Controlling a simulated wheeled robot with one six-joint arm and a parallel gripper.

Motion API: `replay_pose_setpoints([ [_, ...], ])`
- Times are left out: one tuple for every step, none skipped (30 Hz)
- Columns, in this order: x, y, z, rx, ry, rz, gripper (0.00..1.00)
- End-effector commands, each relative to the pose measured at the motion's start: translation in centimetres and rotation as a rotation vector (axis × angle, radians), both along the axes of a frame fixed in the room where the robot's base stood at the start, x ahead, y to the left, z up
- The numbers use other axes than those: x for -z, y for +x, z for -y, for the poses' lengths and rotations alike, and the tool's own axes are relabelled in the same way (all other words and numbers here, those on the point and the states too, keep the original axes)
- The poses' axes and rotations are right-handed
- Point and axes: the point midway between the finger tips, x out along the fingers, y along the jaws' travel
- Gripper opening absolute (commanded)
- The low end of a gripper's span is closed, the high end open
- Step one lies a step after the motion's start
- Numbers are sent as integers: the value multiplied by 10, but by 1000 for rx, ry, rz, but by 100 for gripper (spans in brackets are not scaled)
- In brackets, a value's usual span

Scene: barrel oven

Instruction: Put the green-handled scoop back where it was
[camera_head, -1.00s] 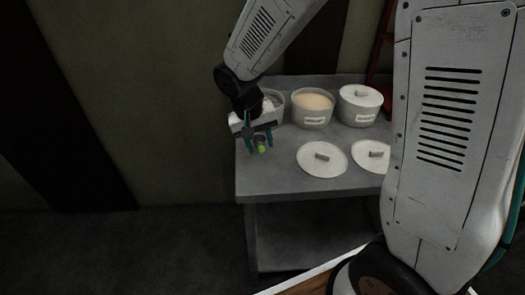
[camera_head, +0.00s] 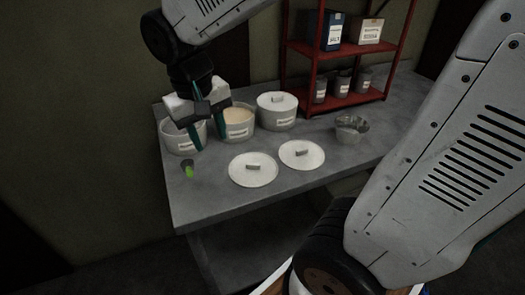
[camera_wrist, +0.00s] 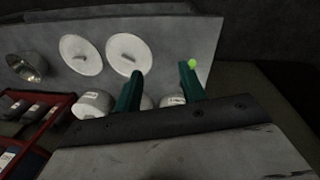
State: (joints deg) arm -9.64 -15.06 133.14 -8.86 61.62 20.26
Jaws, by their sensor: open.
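The green-handled scoop (camera_head: 188,169) lies on the grey table near its left edge, in front of the leftmost pot. In the wrist view its bright green end (camera_wrist: 191,64) shows just beyond a fingertip; the rest of it is hidden. My gripper (camera_head: 208,145) is open and empty, with two teal fingers pointing down. It hangs above the pots, up and to the right of the scoop, and also shows in the wrist view (camera_wrist: 160,70). The left open pot (camera_head: 183,141) and the middle pot (camera_head: 238,124), with pale contents, are partly covered by my gripper.
Two round lids (camera_head: 253,170) (camera_head: 302,154) lie on the table (camera_head: 215,206) in front of the pots. A lidded pot (camera_head: 277,112) stands right of the middle pot. A metal bowl (camera_head: 352,130) and a red shelf (camera_head: 345,104) with tins and boxes are farther right.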

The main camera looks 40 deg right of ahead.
Motion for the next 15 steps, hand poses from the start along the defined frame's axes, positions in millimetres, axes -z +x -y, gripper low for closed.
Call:
replay_pose_setpoints([
  [-10, -21, 8, -4, 17, 15, 41],
  [-14, -32, 12, -13, 27, 20, 41],
  [-18, -48, 16, -23, 40, 25, 41],
  [-20, -60, 19, -32, 50, 30, 41],
  [-22, -70, 21, -41, 59, 34, 41],
  [-24, -84, 23, -51, 70, 42, 41],
  [-25, -94, 25, -60, 78, 47, 41],
  [-25, -103, 26, -67, 85, 51, 41],
  [-25, -113, 27, -77, 94, 57, 41],
  [-25, -119, 27, -86, 99, 60, 41],
  [-25, -125, 28, -91, 103, 64, 41],
  [-24, -132, 28, -99, 110, 67, 41],
  [-23, -135, 28, -104, 113, 70, 41],
  [-23, -138, 29, -109, 116, 72, 41],
  [-23, -142, 29, -113, 117, 74, 41],
])
